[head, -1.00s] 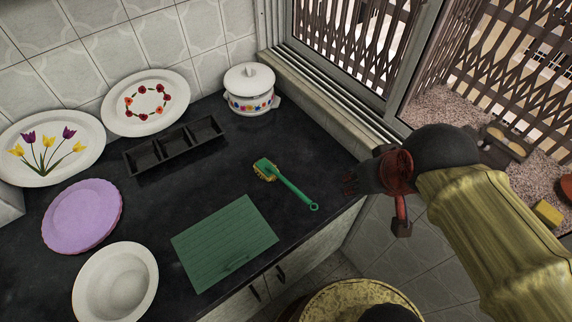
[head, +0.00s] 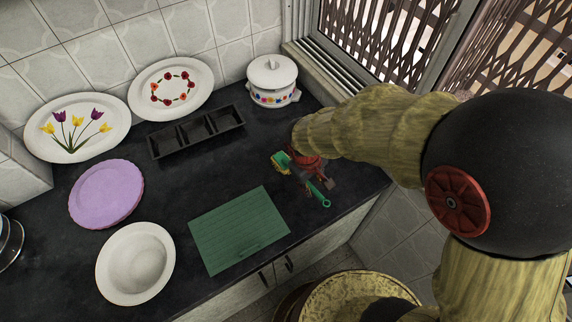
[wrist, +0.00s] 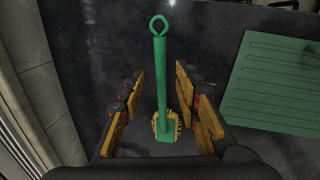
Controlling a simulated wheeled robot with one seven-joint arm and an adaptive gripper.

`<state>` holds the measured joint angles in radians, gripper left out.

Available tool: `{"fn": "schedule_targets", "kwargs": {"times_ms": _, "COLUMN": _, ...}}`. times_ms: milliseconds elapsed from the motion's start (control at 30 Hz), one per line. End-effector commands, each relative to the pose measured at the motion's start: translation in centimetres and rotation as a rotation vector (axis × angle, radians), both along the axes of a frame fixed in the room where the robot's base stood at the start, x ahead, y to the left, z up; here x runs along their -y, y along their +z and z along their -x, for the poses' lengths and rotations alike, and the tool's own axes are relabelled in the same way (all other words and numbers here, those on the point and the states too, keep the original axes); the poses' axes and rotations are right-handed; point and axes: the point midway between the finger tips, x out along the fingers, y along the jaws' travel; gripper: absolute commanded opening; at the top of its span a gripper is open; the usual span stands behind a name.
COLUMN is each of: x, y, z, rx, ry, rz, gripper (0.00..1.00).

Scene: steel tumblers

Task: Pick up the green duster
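The green duster (head: 319,195) lies on the dark counter, with a long green handle ending in a ring and a yellow-edged head (head: 281,161). In the head view my gripper (head: 308,181) is over its middle and hides part of the handle. In the wrist view the duster (wrist: 160,80) runs upright between the two open rows of fingers of my gripper (wrist: 160,100), with its head low between them and its ring at the top. A gap shows on both sides, so the fingers do not appear to touch it.
A green board (head: 240,230) lies left of the duster. The window ledge (head: 316,72) is at the back right.

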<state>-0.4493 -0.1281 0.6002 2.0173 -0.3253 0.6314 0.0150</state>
Motion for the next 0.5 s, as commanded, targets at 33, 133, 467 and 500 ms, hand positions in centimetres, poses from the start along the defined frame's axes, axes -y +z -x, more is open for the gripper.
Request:
{"fn": "schedule_targets", "kwargs": {"times_ms": 33, "x": 0.1, "y": -0.4, "z": 0.0, "rx": 0.001, "ry": -0.001, "rz": -0.001, "gripper": 0.33}}
{"fn": "schedule_targets", "kwargs": {"times_ms": 133, "x": 0.3, "y": -1.2, "z": 0.1, "rx": 0.000, "ry": -0.001, "rz": 0.000, "gripper": 0.33}}
{"fn": "schedule_targets", "kwargs": {"times_ms": 467, "x": 1.0, "y": -5.1, "z": -0.1, "rx": 0.002, "ry": -0.003, "rz": -0.002, "gripper": 0.33}}
{"fn": "schedule_targets", "kwargs": {"times_ms": 500, "x": 1.0, "y": -5.2, "z": -0.1, "rx": 0.002, "ry": -0.003, "rz": -0.002, "gripper": 0.33}}
